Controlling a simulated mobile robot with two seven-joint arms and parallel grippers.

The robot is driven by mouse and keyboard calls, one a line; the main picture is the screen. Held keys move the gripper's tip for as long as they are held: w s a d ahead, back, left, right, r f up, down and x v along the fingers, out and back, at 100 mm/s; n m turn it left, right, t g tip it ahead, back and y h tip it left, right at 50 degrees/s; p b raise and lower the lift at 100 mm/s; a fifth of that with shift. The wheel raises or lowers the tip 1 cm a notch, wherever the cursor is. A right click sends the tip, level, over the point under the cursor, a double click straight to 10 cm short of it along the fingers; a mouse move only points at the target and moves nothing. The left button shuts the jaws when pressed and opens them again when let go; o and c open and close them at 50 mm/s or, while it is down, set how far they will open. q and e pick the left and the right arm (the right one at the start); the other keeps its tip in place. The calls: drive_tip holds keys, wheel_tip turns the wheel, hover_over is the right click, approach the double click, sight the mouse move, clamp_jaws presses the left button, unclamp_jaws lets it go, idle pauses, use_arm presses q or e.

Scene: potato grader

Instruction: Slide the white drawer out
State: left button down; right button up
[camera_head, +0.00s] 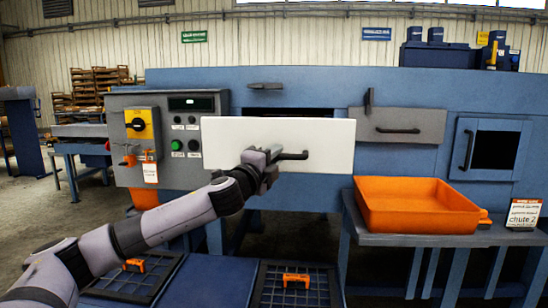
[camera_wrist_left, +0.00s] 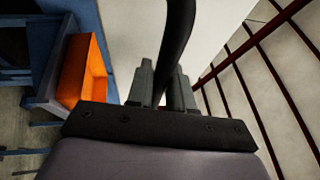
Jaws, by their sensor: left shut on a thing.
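The white drawer (camera_head: 325,138) stands out from the front of the blue machine, with a dark gap showing behind its top edge. Its black bar handle (camera_head: 293,156) is on the front face. My left gripper (camera_head: 273,154) is at the left part of this handle. In the left wrist view, the gripper's two fingers (camera_wrist_left: 160,88) are shut around the black handle (camera_wrist_left: 178,45), with the white drawer front (camera_wrist_left: 215,25) beyond. The gripper hides part of the handle. My right gripper is in neither view.
A control panel (camera_head: 165,128) with a yellow switch is left of the drawer. A grey drawer (camera_head: 425,122) is to the right. An orange tray (camera_head: 415,223) sits on a blue side table at lower right. Dark grates (camera_head: 325,288) with orange handles lie below.

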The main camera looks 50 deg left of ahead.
use_arm(q)
drive_tip(key=shift+d+f, duration=0.2)
drive_tip(key=shift+f, duration=0.1)
drive_tip(key=c, duration=1.3)
unclamp_jaws()
drive_tip(key=shift+o, duration=1)
drive_tip(key=shift+s+r, duration=0.2)
drive_tip(key=shift+s, duration=0.05)
